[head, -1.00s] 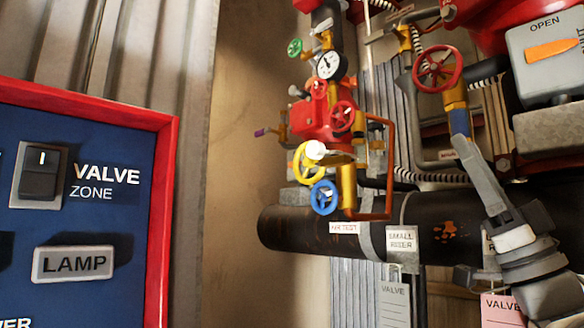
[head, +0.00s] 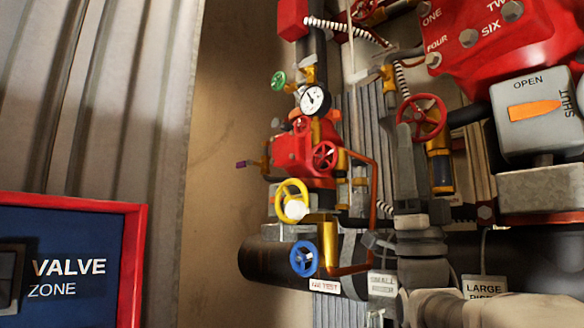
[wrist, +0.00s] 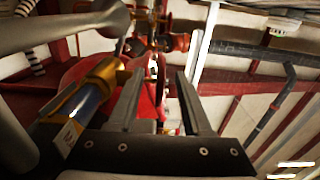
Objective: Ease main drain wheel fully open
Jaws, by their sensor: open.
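A red handwheel (head: 422,116) sits on a brass-and-dark valve body at the right in the head view; no readable label marks it as the main drain. My gripper (head: 405,130) points upward just left of and below this wheel, its fingers overlapping the wheel's left side in that view. In the wrist view my gripper (wrist: 160,74) is open, with its two fingers apart. A thin red rim shows between and beyond the fingertips, seen nearly edge-on; I cannot tell whether they touch it. A brass fitting (wrist: 95,78) lies close to the left finger.
A red valve cluster with a gauge (head: 314,98), a yellow wheel (head: 281,191), a blue wheel (head: 304,258) and a green wheel (head: 278,80) stands left. A grey OPEN/SHUT indicator box (head: 538,115) is at the right. A black pipe (head: 262,262) runs below.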

